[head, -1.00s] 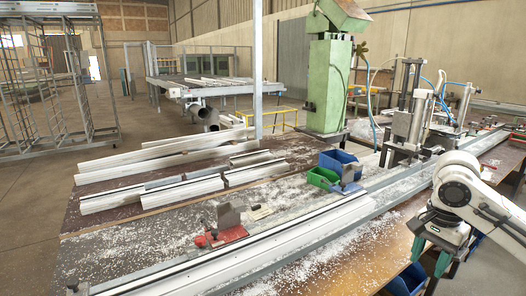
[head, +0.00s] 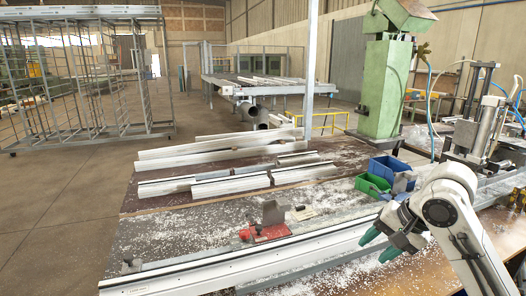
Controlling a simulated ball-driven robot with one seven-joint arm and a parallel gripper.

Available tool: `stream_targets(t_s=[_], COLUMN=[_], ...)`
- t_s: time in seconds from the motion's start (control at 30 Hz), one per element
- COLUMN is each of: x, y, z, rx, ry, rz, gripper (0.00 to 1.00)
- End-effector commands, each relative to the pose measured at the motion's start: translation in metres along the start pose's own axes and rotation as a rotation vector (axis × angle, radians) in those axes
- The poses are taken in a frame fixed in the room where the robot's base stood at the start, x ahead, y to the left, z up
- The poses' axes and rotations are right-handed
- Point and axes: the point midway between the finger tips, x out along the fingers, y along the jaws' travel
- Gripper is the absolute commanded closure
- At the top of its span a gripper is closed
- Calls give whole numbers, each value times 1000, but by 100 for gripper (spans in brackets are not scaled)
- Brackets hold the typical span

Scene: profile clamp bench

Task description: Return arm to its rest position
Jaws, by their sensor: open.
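My arm (head: 449,212) reaches in from the lower right of the head view. My gripper (head: 380,245) has green-tipped fingers and points left and down. It is open, with nothing seen between the fingers. It hangs over the front part of the bench, near the long white profile (head: 230,262). Whether it touches the profile cannot be told from this view.
A red clamp tool (head: 264,233) sits on the bench left of my gripper. Green (head: 372,187) and blue (head: 388,168) bins stand behind it. A pneumatic clamp (head: 478,125) stands at the right. White profiles (head: 230,184) lie further back. Swarf (head: 180,232) covers the bench.

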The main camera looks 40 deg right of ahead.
Motion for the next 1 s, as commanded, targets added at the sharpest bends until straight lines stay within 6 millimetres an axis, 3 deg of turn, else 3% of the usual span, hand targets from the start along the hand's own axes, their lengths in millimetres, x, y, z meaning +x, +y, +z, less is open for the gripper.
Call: stream_targets(t_s=[0.03,0.2,0.33,0.47,0.67,0.8,1.0], x=[14,50,81,113,160,184,196], y=[-21,-63,-76,-71,-31,21,112], z=[16,60,100,145,214,257,291], rx=[-53,-206,-304,-399,-564,-708,-958], ry=[-22,-50,-75,-102,-151,-190,-241], rz=[-52,-174,-226,-235,-170,-72,117], gripper=[53,53,53,53,53,53,53])
